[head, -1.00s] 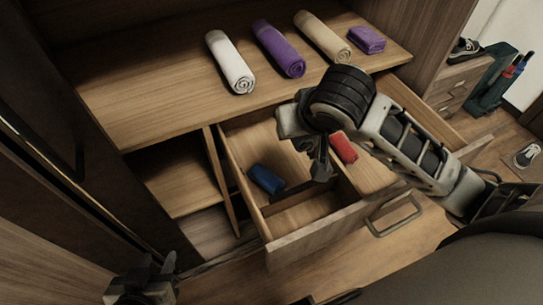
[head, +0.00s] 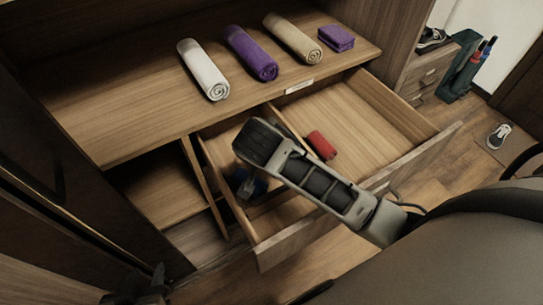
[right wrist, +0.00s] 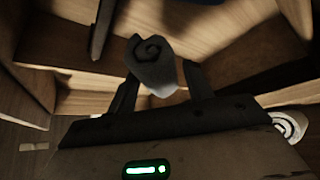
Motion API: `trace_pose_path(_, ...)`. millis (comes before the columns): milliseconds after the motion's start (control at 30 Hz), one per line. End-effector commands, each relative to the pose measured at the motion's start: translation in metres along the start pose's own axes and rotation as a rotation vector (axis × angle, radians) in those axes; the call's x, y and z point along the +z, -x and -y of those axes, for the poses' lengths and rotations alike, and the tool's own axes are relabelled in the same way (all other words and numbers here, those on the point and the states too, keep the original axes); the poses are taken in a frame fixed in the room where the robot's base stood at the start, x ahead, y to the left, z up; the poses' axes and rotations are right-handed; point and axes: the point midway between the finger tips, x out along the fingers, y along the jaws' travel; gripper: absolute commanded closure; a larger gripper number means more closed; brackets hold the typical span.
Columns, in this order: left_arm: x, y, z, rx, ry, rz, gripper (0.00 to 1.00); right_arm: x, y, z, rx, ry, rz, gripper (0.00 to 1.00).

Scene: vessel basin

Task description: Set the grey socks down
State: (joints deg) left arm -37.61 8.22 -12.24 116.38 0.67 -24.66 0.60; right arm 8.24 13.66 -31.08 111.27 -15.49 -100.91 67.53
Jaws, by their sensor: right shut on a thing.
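The grey socks (right wrist: 152,66), a rolled bundle with a spiral end, are between the fingers of my right gripper (right wrist: 160,88) in the right wrist view. That gripper is shut on them. In the head view my right gripper (head: 246,186) is low over the left compartment of the open drawer (head: 330,222), and the arm hides the grey socks. Blue socks (head: 260,187) lie in that compartment, partly covered by the gripper. Red socks (head: 321,145) lie in the right compartment. My left gripper (head: 142,286) shows dark at the bottom left; its opening is unclear.
On the shelf above the drawer lie a white roll (head: 204,70), a purple roll (head: 251,53), a beige roll (head: 293,38) and a folded purple cloth (head: 336,38). A divider splits the drawer. Most of the right compartment is free. A shoe (head: 498,136) stands on the floor at right.

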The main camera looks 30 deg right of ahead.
Motion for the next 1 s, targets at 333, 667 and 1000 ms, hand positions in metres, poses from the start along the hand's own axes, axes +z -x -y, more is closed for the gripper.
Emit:
trace_pose_path(333,0.001,-0.003,-0.001,0.003,0.002,-0.006,0.62,-0.008,-0.066,0.012,0.0,0.001,-0.002,0.71)
trace_pose_path(667,0.002,-0.002,-0.002,0.007,-0.003,-0.006,0.62,0.006,-0.099,0.014,0.001,0.002,0.0,0.71)
trace_pose_path(1000,0.005,0.0,-0.002,0.009,-0.004,-0.002,0.62,0.008,-0.103,0.015,-0.001,0.002,0.0,0.71)
